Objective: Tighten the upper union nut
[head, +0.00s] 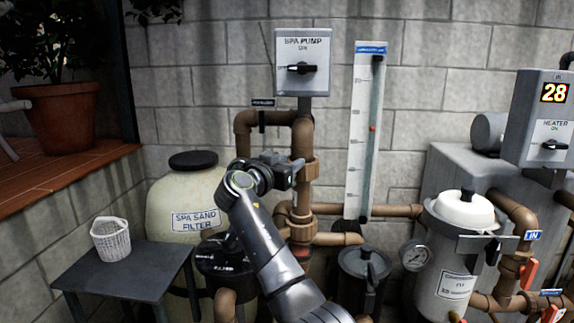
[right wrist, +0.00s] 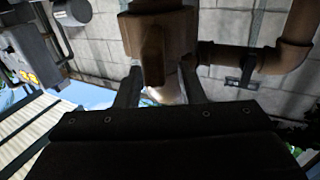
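The upper union nut (head: 310,168) is a brown fitting on the vertical brown pipe below the SPA PUMP box. A lower union fitting (head: 301,228) is farther down the same pipe. My right gripper (head: 292,174) is just left of the upper nut, at about its height. In the right wrist view a large brown nut with a lug (right wrist: 158,35) is straight ahead, and the two fingers of the right gripper (right wrist: 160,84) stand apart below it. I cannot tell whether they touch it. My left gripper is not in view.
The SPA PUMP switch box (head: 302,62) is above and a level gauge (head: 364,130) stands to the right. The sand filter (head: 190,195) is behind my arm. A small table (head: 125,270) with a white basket (head: 111,240) stands at left. The chlorinator (head: 456,245) is at right.

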